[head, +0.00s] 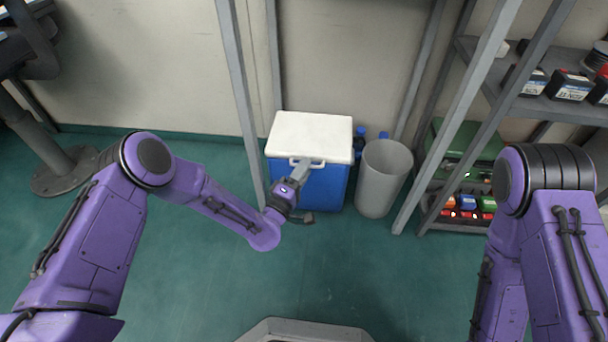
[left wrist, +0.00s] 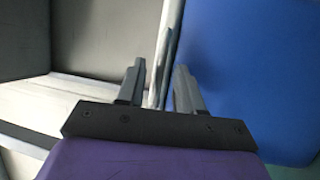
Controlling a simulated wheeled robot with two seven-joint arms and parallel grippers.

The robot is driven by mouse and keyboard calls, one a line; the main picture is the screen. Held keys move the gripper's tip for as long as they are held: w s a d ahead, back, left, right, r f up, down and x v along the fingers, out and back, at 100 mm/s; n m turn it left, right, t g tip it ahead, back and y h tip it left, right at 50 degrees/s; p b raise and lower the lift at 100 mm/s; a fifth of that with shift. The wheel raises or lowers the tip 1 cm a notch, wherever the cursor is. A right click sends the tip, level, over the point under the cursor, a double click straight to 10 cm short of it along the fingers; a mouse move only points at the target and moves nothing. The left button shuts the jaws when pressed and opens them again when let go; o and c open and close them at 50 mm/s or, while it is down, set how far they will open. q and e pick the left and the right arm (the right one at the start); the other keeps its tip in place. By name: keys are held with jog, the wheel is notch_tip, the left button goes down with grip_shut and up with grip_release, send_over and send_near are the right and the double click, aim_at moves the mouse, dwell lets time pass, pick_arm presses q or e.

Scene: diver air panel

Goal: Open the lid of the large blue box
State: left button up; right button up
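The large blue box (head: 322,184) stands on the floor against the wall, with its white lid (head: 311,134) lying flat and closed on top. A white handle (head: 294,161) sticks out at the lid's front edge. My left gripper (head: 302,172) is at this front edge, by the handle. In the left wrist view, my left gripper (left wrist: 159,88) has its two fingers apart with a thin white strip (left wrist: 164,62) between them. The blue box wall (left wrist: 250,70) fills the right side there. My right gripper is out of view.
A grey bin (head: 383,178) stands just right of the box, with blue bottles (head: 358,139) behind it. Grey rack posts (head: 241,95) rise left of the box and to the right. Shelves (head: 560,108) with goods are at the right. The floor in front is clear.

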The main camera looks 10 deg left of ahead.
pick_arm(q)
jog(key=shift+w+d+r, duration=0.1)
jog(key=shift+w+d, duration=0.05)
grip_shut()
dwell(1.4)
